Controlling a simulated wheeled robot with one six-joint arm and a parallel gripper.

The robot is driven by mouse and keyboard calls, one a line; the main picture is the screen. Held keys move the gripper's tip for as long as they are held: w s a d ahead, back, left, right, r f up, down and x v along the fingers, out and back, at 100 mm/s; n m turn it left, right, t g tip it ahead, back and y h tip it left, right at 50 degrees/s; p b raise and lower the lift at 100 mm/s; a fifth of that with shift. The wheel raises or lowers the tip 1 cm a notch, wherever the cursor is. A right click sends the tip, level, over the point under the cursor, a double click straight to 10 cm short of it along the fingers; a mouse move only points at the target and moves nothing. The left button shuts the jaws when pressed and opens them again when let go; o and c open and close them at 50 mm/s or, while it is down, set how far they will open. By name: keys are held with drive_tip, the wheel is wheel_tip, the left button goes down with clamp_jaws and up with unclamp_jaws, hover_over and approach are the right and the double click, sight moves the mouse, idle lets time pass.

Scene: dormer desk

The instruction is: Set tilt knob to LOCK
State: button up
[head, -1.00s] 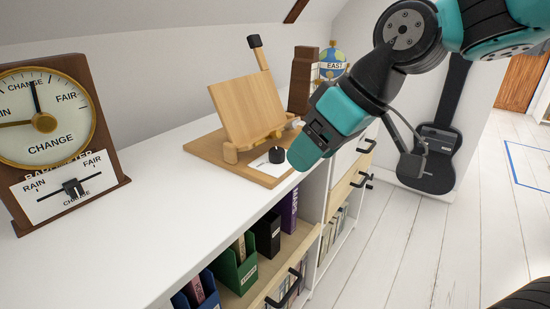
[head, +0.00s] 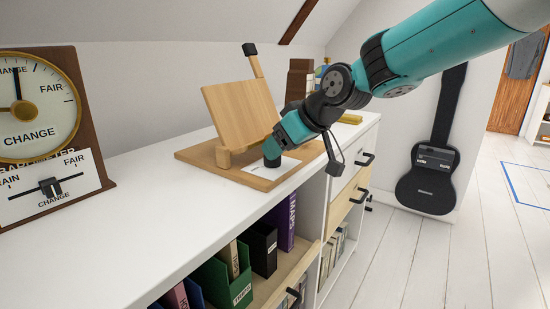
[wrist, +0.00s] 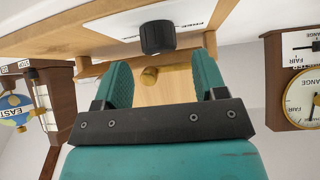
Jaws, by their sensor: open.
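The tilt knob (wrist: 158,37) is a black ribbed knob on a white label plate (wrist: 112,24) on the wooden base (head: 205,156) of a stand with a tilted board (head: 240,112). In the wrist view my gripper (wrist: 162,66) is open, with a finger to either side and the knob just past the fingertips, between their lines. In the head view my gripper (head: 272,158) points down at the base and hides the knob. Small print shows at the label's right edge in the wrist view; I cannot read the knob's setting.
A barometer (head: 92,120) with a slider panel stands at the left of the white shelf top (head: 130,205). Brown blocks (head: 300,80) and a globe (wrist: 14,108) stand behind the stand. Files (head: 225,285) fill the shelf below. The shelf top between barometer and stand is clear.

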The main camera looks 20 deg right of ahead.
drive_tip(key=shift+x, duration=1.65)
drive_tip(key=c, duration=0.9)
drive_tip(key=shift+s+a+m+h, duration=0.1)
drive_tip(key=shift+a+m+h, duration=0.1)
drive_tip(key=shift+m+h, duration=0.3)
drive_tip(key=shift+d+m+t+h, duration=0.1)
drive_tip(key=shift+m+t+h, duration=0.4)
drive_tip(key=shift+m, duration=0.5)
drive_tip(key=o, duration=0.9)
